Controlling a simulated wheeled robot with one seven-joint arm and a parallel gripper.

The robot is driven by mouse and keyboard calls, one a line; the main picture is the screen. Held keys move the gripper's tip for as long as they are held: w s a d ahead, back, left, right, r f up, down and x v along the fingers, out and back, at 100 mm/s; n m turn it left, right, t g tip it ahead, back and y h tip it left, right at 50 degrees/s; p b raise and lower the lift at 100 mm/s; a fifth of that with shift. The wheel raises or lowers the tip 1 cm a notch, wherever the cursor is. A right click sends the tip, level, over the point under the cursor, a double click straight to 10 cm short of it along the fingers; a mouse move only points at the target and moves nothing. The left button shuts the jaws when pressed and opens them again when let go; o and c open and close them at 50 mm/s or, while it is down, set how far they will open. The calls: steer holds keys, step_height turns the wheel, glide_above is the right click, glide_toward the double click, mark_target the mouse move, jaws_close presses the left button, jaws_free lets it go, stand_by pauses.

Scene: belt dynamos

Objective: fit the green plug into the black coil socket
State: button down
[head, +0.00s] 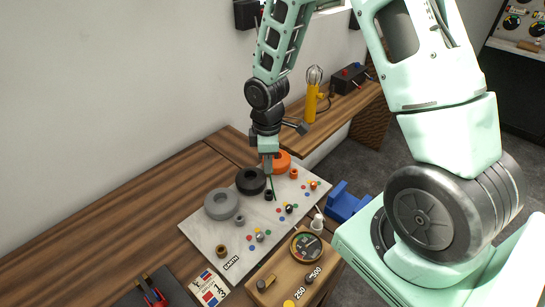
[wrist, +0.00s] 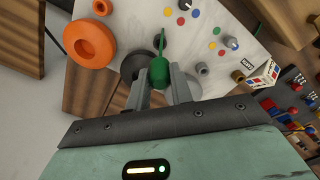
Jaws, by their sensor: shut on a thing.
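My gripper (head: 268,170) is shut on the green plug (wrist: 158,73) and holds it over the marble board. The plug's thin green end shows below the fingers in the head view. The black coil (head: 250,181) lies just left of the fingers there. The black coil socket (head: 268,194), a small dark ring in front of that coil, is close below the plug. In the wrist view, the plug and its lead partly cover a dark shape near the black coil (wrist: 132,67). I cannot tell the gap between plug and socket.
A wooden meter box (head: 272,285) stands in front. A yellow lamp (head: 311,102) stands behind.

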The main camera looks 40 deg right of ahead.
mark_target(268, 176)
stand_by(0.3)
steer(key=shift+f+b, duration=2.15)
steer(key=shift+f, duration=0.75)
steer(key=shift+f+b, duration=0.9)
steer(key=shift+f, duration=0.75)
steer(key=c, duration=1.1)
jaws_free()
steer(key=shift+c, duration=0.2)
step_height(268, 176, up, 18)
steer(key=shift+f+b, duration=0.25)
steer(key=shift+b, duration=0.05)
